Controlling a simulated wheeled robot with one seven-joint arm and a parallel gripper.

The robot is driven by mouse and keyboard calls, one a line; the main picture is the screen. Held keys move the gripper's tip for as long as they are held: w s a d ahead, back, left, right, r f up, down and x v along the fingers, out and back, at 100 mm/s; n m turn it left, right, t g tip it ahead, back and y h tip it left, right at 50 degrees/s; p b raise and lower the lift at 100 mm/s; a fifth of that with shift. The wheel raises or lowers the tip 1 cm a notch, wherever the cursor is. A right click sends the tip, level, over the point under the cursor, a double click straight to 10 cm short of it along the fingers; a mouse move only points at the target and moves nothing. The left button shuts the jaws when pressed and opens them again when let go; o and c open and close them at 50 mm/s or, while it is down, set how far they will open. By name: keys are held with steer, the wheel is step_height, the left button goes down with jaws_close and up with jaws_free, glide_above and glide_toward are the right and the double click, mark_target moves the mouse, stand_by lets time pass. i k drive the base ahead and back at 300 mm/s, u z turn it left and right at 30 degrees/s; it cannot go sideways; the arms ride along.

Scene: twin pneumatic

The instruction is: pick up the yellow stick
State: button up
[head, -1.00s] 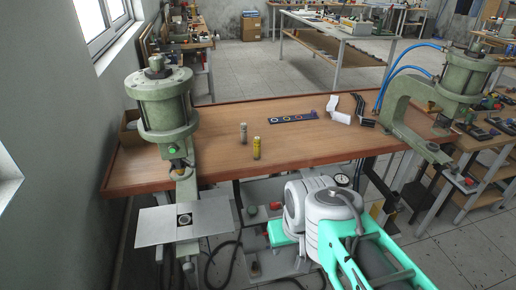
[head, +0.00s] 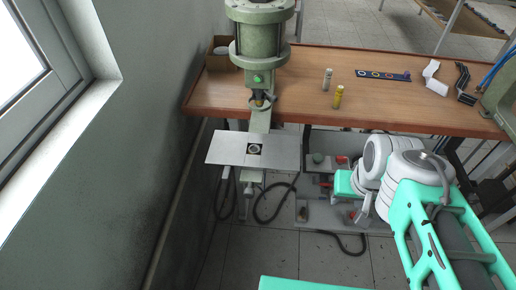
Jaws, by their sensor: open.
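The yellow stick (head: 338,97) stands upright on the wooden workbench (head: 300,98) in the head view, near the bench's front edge. A paler, whitish stick (head: 327,79) stands upright just behind it and to its left, apart from it. My arm shows at the lower right, in front of the bench and below its top. Its white joints are well away from the yellow stick. I cannot make out my gripper's fingers in this view.
A green pneumatic press (head: 259,42) stands on the bench's left part, with a metal plate (head: 225,148) in front. A blue strip with rings (head: 383,75), white parts (head: 432,78) and black parts (head: 462,82) lie to the right. A wall and window are on the left.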

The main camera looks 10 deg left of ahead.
mark_target(339, 94)
steer(key=z, duration=1.95)
steer(key=i, duration=1.3)
steer(key=u, duration=4.25)
steer(key=i, duration=0.5)
